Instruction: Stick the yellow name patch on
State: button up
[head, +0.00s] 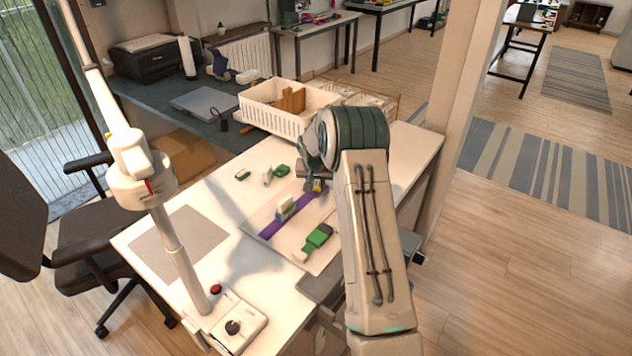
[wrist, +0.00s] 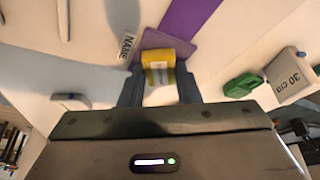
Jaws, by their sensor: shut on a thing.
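A yellow block-like piece, which I take for the yellow name patch (wrist: 158,55), is pinched between the two fingers of my gripper (wrist: 158,88). Its lower face looks pale and grey. In the head view my gripper (head: 316,187) is over the far right end of the purple strap (head: 272,229), with a bit of yellow showing. In the wrist view the purple strap (wrist: 190,22) runs up behind the patch, with a paler purple area around it. The word NAME is printed on the pale surface just left of the patch. I cannot tell whether the patch touches the strap.
A white board (head: 262,218) lies under the strap. A green and dark piece (head: 318,237) lies near its front, and a small upright piece (head: 286,208) stands by the strap. A white block marked 30 cm (wrist: 290,76) is at right. A white crate (head: 272,119) stands behind.

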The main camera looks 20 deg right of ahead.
jog(key=shift+f+b, duration=0.25)
jog(key=shift+b, duration=0.05)
dwell(0.4)
jog(key=o, duration=1.3)
jog(key=shift+p+v, duration=0.6)
jog(key=shift+v, duration=2.4)
jog(key=shift+r, duration=0.1)
